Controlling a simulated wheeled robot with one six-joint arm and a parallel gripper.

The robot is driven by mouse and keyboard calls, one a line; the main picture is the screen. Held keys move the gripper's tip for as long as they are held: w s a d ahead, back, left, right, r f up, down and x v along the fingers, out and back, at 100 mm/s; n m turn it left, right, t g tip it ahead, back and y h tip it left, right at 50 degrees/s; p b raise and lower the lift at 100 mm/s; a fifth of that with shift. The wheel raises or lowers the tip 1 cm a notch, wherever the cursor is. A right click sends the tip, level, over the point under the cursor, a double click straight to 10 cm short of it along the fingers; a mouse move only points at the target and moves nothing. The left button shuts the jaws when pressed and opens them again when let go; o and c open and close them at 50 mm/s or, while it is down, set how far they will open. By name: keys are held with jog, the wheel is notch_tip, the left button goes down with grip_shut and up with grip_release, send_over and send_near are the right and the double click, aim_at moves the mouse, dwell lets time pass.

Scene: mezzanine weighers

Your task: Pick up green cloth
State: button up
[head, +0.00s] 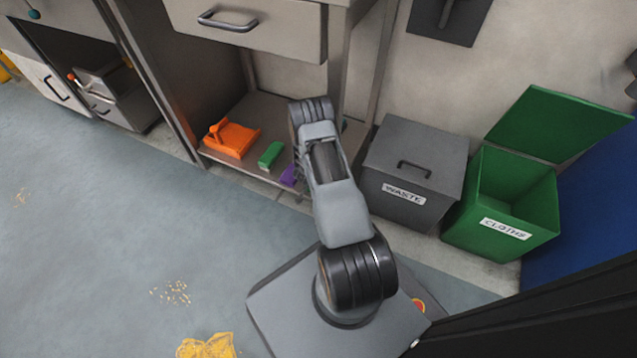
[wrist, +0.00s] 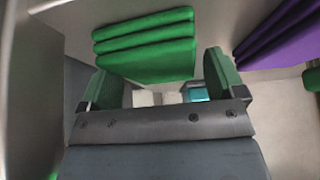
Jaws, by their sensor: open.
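The green cloth (head: 271,155) lies folded on the low shelf under the bench, between an orange dustpan and a purple cloth. In the wrist view the green cloth (wrist: 145,45) is a thick folded stack just ahead of my gripper. My gripper (wrist: 160,68) is open, with one finger to the left of the cloth's near end and one to the right. I cannot tell whether the cloth reaches in between the fingers. In the head view my arm hides the gripper.
A purple cloth (wrist: 280,38) lies close to the right finger. An orange dustpan (head: 232,140) sits left on the shelf (head: 259,112). A shut grey waste bin (head: 412,165) and an open green cloths bin (head: 510,200) stand right. Yellow spills (head: 207,346) mark the otherwise clear floor.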

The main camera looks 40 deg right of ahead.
jog(key=shift+f, duration=0.2)
jog(key=c, duration=0.7)
jog(key=shift+r, duration=0.1)
jog(key=shift+w+a+r+p, duration=0.1)
jog(key=shift+w+r+p, duration=0.05)
jog(key=shift+r+p, duration=0.55)
notch_tip(320, 180, up, 11)
jog(key=p, duration=0.6)
jog(key=w+a+p, duration=0.1)
jog(key=w+a, duration=0.3)
jog(key=w, duration=0.3)
jog(key=w+a+p, duration=0.2)
jog(key=w+a, duration=0.2)
jog(key=w, duration=0.4)
jog(key=shift+w+a+f, duration=0.15)
jog(key=shift+w+f, duration=0.15)
jog(key=shift+f, duration=0.1)
jog(key=shift+w+a+r, duration=0.1)
jog(key=shift+w+a, duration=0.4)
jog(key=shift+w, duration=0.35)
